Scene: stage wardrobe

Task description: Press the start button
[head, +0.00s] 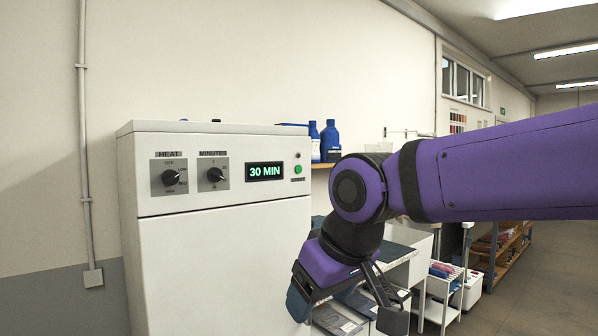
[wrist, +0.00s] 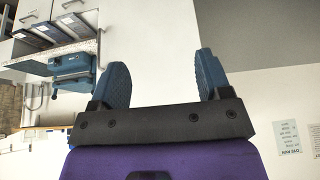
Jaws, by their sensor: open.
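The start button looks to be the small green button (head: 298,170) at the right end of the control panel on a white machine (head: 230,262) in the head view. Its label is too small to read. Left of it are a display (head: 266,171) reading 30 MIN, a MINUTES knob (head: 215,175) and a HEAT knob (head: 171,177). My gripper (head: 342,308) is low in front of the machine's right side, below the button and apart from it. In the wrist view its two blue fingers (wrist: 162,84) stand wide apart with nothing between them.
Blue bottles (head: 329,140) stand on a shelf behind the machine's right edge. A white trolley (head: 440,288) with small items and a shelf rack (head: 500,245) stand to the right. Floor at the far right (head: 540,290) is clear.

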